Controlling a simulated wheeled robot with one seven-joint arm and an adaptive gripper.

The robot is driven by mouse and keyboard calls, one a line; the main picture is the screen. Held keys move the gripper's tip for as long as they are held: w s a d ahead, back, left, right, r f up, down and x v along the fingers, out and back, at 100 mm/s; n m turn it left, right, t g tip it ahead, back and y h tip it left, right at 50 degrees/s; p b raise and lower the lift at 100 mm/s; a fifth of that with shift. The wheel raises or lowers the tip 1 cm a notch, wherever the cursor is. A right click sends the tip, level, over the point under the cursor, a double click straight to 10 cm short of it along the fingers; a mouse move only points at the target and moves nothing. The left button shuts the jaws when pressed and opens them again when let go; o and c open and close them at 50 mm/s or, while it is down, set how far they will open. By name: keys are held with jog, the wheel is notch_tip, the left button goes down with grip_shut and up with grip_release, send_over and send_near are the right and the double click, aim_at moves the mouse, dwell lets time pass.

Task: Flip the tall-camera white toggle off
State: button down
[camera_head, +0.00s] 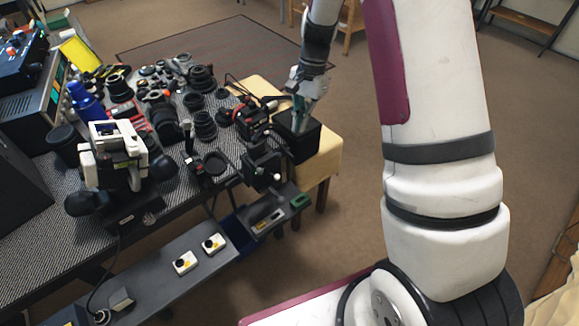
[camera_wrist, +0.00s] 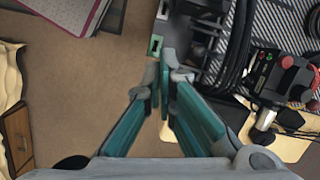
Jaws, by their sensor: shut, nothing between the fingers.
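My gripper (camera_head: 299,118) points down over the open black bin at the right end of the bench, its two teal fingers together and empty. In the wrist view the fingertips (camera_wrist: 165,62) meet above the floor and the end of the shelf. A black device with red knobs (camera_head: 252,122) stands just left of the gripper; it also shows in the wrist view (camera_wrist: 280,72), right of the fingers and apart from them. A pale lever-like part (camera_wrist: 265,118) sticks out beside it. A black upright unit (camera_head: 262,165) with a small white tip (camera_head: 275,177) stands nearer. I cannot tell which part is the toggle.
The black bin (camera_head: 300,140) stands on a yellow stand (camera_head: 330,150). Many lenses crowd the grey mat (camera_head: 225,172). A white-and-black device (camera_head: 115,155) stands left.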

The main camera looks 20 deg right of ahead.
aim_at(274, 176)
jog(key=shift+f, duration=0.2)
jog(key=s+a+f+p, duration=0.1)
jog(key=s+a+f, duration=0.2)
jog(key=f, duration=0.7)
jog(key=shift+s+a+f+p, duration=0.2)
jog(key=shift+a+p, duration=0.1)
jog(key=shift+a, duration=0.8)
